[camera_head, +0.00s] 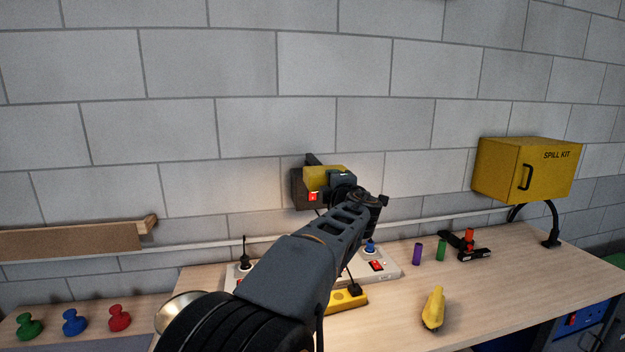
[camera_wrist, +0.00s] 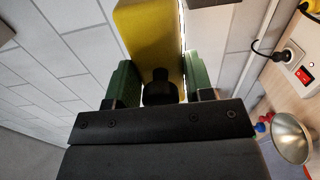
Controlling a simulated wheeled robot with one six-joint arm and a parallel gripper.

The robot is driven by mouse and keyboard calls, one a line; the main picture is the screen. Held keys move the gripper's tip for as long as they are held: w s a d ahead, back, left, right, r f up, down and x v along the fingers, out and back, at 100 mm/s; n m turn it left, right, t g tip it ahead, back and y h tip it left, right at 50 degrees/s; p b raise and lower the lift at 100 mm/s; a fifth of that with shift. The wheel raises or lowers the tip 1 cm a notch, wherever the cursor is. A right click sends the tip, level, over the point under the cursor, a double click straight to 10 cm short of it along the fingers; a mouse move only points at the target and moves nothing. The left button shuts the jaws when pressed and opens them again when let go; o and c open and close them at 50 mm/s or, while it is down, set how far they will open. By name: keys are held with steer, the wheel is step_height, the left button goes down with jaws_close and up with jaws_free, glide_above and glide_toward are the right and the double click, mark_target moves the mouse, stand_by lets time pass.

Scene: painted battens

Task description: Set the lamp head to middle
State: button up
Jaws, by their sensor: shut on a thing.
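A yellow block-shaped head (camera_head: 322,173) sits at a dark mount (camera_head: 298,190) on the wall, with a small red switch below it. It looks like the lamp head, though its full shape is hidden by my arm. My gripper (camera_head: 348,186) is at its right side. A round black knob shows between the fingers. Which setting the head points to cannot be read.
A pale switch panel (camera_head: 388,258) and yellow socket block (camera_head: 345,299) lie on the bench below my arm. A metal dome (camera_head: 181,311) and coloured knobs stand left. A yellow object (camera_head: 434,308), purple cylinder (camera_head: 417,254) and spill kit box (camera_head: 527,169) are right. Bench front right is clear.

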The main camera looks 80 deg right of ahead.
steer(key=shift+s+d+f, duration=0.15)
steer(key=shift+s, duration=0.15)
steer(key=o, duration=1)
steer(key=shift+c, duration=0.2)
steer(key=b+v, duration=0.2)
steer(key=v, duration=1.2)
steer(key=shift+b, duration=0.3)
steer(key=shift+d, duration=0.15)
